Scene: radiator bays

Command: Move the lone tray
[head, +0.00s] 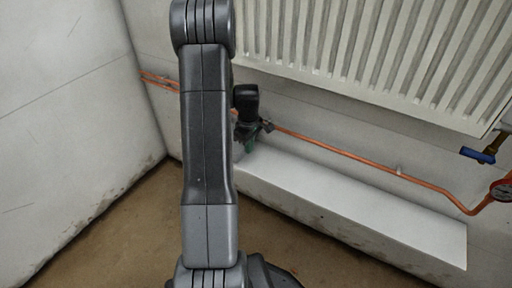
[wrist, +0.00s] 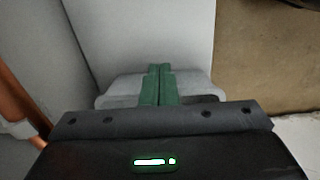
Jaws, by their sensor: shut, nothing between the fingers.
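My gripper (head: 249,147) is low by the wall, just above the near left end of a long white ledge. In the wrist view its green fingers (wrist: 159,70) are closed together over the ledge and hold nothing. A pale grey shape with rounded corners (wrist: 120,90) shows behind the fingers in the wrist view. I cannot tell whether it is a tray or part of my gripper. I see no clear tray in the head view, where my arm hides a strip of the middle left.
The white ledge (head: 350,205) runs along the wall under a white radiator (head: 370,55). A copper pipe (head: 350,155) runs between them, close to my gripper. A blue-handled valve (head: 478,156) and a red gauge (head: 502,189) are at the right. Brown floor (head: 130,235) lies open in front.

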